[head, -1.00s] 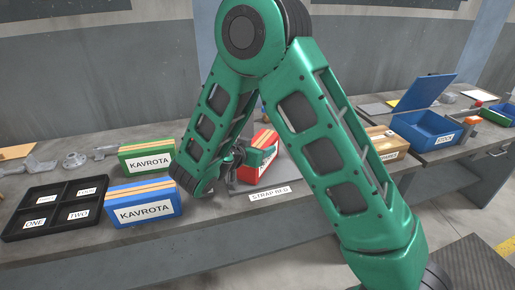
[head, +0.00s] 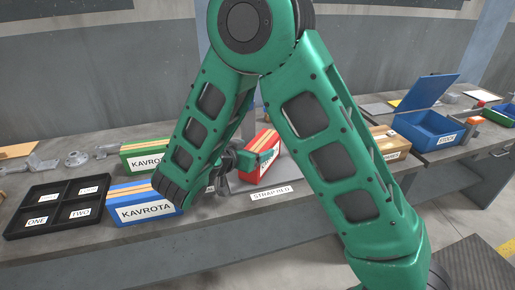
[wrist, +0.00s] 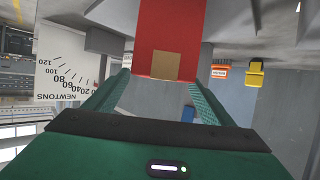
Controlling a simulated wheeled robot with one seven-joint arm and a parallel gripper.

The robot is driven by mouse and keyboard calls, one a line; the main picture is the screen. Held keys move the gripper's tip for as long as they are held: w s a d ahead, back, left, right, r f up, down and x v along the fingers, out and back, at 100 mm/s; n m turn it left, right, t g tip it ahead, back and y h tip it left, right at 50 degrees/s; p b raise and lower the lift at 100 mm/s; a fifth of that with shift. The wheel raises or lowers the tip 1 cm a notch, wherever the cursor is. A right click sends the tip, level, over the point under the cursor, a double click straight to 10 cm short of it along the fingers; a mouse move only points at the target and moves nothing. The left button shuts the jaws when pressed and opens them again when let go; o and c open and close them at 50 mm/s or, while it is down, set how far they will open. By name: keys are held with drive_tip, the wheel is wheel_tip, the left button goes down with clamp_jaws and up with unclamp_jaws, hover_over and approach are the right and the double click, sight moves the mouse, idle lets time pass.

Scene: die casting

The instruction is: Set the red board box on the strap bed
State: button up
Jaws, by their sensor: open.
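The red board box (head: 263,142) stands on the grey strap bed (head: 298,180), behind the white STRAP BED label (head: 271,193). Its front label is partly covered by a finger. My gripper (head: 256,159) is at the box's left side in the head view, partly hidden behind my forearm. In the wrist view the red box (wrist: 170,30), with a tan patch on it, lies ahead between the two green fingers. My gripper (wrist: 158,82) is open there, with gaps beside the box, and does not clamp it.
A blue KAVROTA box (head: 145,210) and a green one (head: 150,160) stand left of the strap bed. A black tray with compartments (head: 60,207) is at far left. A blue open-lid box (head: 428,130) stands right. A NEWTONS dial (wrist: 70,75) shows in the wrist view.

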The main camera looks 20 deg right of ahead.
drive_tip(key=v, duration=0.6)
drive_tip(key=shift+s, duration=0.1)
drive_tip(key=s+d+r+m+g+y, duration=0.1)
drive_tip(key=s+d+g, duration=0.35)
drive_tip(key=d, duration=0.75)
drive_tip(key=s+d+r+g+y, duration=0.1)
drive_tip(key=s+d+g, duration=0.2)
drive_tip(key=s+d, duration=0.55)
drive_tip(key=s+d+n+g+y, duration=0.1)
drive_tip(key=s+d+y, duration=0.1)
drive_tip(key=s, duration=0.7)
drive_tip(key=s+d+n+g+y, duration=0.1)
drive_tip(key=s+y, duration=0.4)
drive_tip(key=s, duration=0.5)
drive_tip(key=shift+d+r+n+y, duration=0.3)
drive_tip(key=shift+d+r+n, duration=0.05)
drive_tip(key=shift+d+n, duration=0.5)
